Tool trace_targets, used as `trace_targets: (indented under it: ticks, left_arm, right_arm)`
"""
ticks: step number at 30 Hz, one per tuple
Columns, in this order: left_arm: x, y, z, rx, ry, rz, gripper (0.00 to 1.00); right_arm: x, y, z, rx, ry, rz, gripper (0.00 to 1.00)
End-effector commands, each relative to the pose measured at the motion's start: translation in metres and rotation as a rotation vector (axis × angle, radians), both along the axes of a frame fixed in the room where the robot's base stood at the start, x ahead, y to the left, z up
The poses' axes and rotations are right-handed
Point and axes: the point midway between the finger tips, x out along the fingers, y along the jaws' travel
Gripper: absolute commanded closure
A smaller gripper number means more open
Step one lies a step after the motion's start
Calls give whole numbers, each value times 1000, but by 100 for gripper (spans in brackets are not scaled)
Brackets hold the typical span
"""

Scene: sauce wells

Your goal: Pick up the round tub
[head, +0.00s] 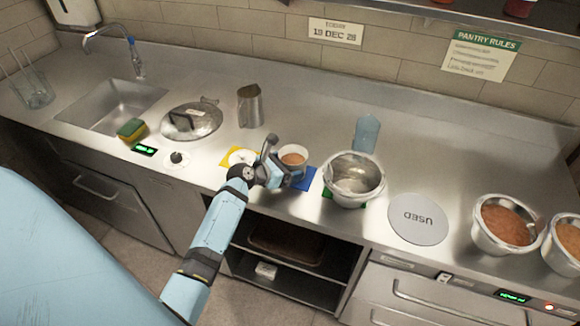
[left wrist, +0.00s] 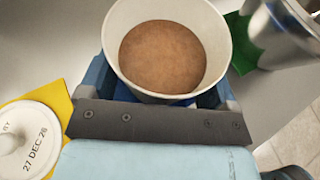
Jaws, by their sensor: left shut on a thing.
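The round tub (head: 293,157) is a white cup-like tub with brown-orange sauce in it. It stands upright at the blue mat (head: 307,179) near the counter's front edge. In the left wrist view the tub (left wrist: 168,93) fills the top middle, between the fingers. My left gripper (head: 285,175) is shut on the tub, reaching it from the front left. The tub's lower part is hidden by the gripper, so I cannot tell whether it touches the mat. My right gripper is not in view.
A steel bowl (head: 354,184) stands on a green mat just right of the tub. A white dated lid (left wrist: 28,142) lies on a yellow mat (left wrist: 62,104) to the left. A grey "USED" disc (head: 419,219) and sauce bowls (head: 505,226) are farther right. A steel jug (head: 250,106) stands behind.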

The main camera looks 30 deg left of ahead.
Motion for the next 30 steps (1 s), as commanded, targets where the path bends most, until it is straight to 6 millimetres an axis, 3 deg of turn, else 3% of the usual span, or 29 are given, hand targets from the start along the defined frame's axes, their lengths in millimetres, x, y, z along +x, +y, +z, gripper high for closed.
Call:
trace_targets:
  ticks: [8, 11, 21, 30]
  left_arm:
    - [1, -1, 26, -1, -5, -1, 49]
    - [1, 0, 47, 0, -6, 0, 49]
    - [1, 0, 144, 0, -9, 1, 49]
    - [1, 0, 193, 0, -4, 0, 49]
  right_arm:
    - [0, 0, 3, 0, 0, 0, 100]
    - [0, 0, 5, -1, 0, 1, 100]
    - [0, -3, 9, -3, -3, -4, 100]
    - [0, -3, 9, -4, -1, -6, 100]
